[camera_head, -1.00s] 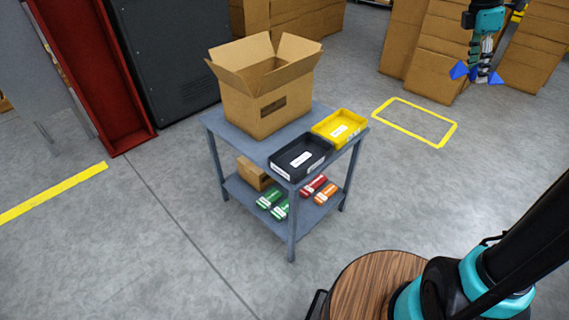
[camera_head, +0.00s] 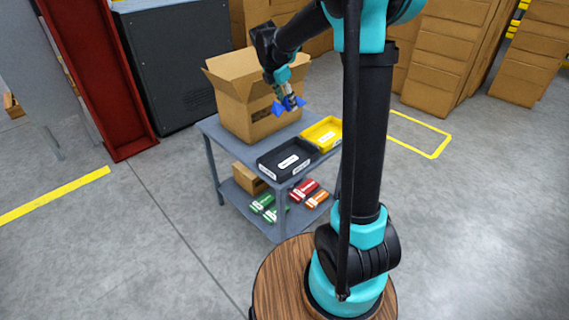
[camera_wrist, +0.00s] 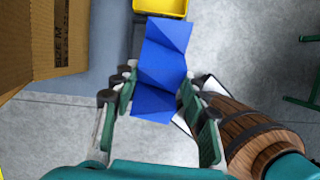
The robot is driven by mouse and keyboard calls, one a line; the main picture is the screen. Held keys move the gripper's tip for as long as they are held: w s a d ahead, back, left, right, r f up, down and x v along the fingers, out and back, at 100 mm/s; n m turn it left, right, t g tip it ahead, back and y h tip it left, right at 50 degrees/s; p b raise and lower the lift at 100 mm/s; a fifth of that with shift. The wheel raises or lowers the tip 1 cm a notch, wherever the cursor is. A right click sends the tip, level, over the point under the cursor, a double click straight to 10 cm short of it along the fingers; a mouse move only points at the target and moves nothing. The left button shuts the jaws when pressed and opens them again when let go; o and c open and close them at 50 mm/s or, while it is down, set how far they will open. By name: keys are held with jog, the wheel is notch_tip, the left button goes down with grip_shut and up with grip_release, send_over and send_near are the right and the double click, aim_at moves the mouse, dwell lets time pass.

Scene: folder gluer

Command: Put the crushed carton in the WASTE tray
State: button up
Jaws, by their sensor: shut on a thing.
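The crushed carton is a bent blue piece (camera_wrist: 165,68) held between the fingers of my gripper (camera_wrist: 157,88) in the wrist view. In the head view my gripper (camera_head: 288,98) hangs above the table, in front of the big open box, with blue ends of the carton (camera_head: 278,109) sticking out on both sides. A black tray (camera_head: 262,171) and a yellow tray (camera_head: 338,146) sit side by side on the table top. Their labels are too small to read. The yellow tray (camera_wrist: 160,8) shows at the top of the wrist view; the carton hides most of what lies beneath it.
A large open cardboard box (camera_head: 235,113) stands on the grey table (camera_head: 213,126) behind the trays. The lower shelf holds a small brown box (camera_head: 248,178) and several green, red and orange cartons. Stacked brown boxes (camera_head: 450,50) stand at the back right.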

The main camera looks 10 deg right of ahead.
aim_at(290, 161)
jog(key=shift+n, duration=0.5)
jog(key=f, duration=2.5)
jog(key=shift+w+d+f, duration=0.2)
jog(key=shift+d+f, duration=0.05)
jog(key=shift+f, duration=0.05)
jog(key=o, duration=0.9)
jog(key=shift+f, duration=0.1)
jog(key=shift+o, duration=0.2)
jog(key=v, duration=1.2)
jog(key=s+d+m+t+y, duration=0.1)
jog(key=s+d+m, duration=0.3)
jog(key=s+m, duration=0.8)
jog(key=s+d+r+m+t+y, duration=0.1)
jog(key=s+d+m, duration=0.3)
jog(key=s+m, duration=0.9)
jog(key=s+y, duration=0.1)
jog(key=s, duration=0.2)
jog(key=shift+r, duration=0.25)
